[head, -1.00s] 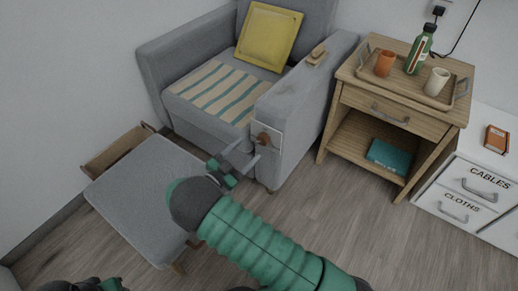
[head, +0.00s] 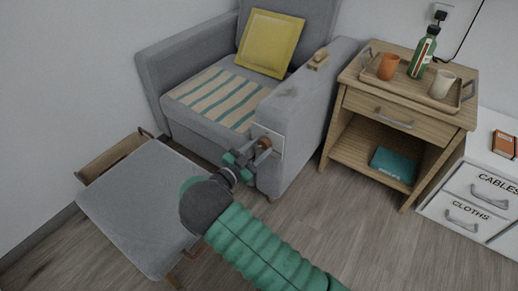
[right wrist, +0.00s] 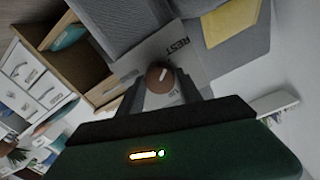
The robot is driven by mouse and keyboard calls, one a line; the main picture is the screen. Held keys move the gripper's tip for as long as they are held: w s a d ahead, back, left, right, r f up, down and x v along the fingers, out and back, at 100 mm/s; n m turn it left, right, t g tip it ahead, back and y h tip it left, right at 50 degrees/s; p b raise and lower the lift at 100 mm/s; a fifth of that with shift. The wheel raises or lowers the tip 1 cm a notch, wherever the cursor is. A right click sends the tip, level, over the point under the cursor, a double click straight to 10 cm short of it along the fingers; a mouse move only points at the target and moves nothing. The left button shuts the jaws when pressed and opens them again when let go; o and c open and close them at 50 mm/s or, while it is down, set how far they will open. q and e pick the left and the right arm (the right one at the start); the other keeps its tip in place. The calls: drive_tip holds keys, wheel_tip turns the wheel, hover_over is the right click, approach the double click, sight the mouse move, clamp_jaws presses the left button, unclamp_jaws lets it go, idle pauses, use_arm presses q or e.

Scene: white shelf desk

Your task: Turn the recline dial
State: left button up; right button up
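The recline dial (head: 265,142) is a brown round knob on a pale panel (head: 275,133) at the front of the grey armchair's right arm. In the right wrist view the dial (right wrist: 159,76) has a white mark, and the panel (right wrist: 172,46) reads "REST". My right gripper (head: 262,148) is at the dial. In the right wrist view its two fingers (right wrist: 162,84) are spread, one on each side of the dial, with the dial between their tips. I cannot tell whether either finger touches it. My left gripper is out of view.
The grey armchair (head: 300,110) holds a yellow cushion (head: 268,42) and a striped cloth. A grey footstool (head: 140,205) stands in front. A wooden side table (head: 345,103) with a tray of cups and a bottle is right. White drawers (head: 465,190) stand farther right.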

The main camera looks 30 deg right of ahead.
drive_tip(key=c, duration=0.7)
drive_tip(key=shift+o, duration=0.2)
drive_tip(key=shift+m+p, duration=0.35)
drive_tip(key=shift+m, duration=0.35)
drive_tip(key=o, duration=1.4)
drive_tip(key=shift+c, duration=0.2)
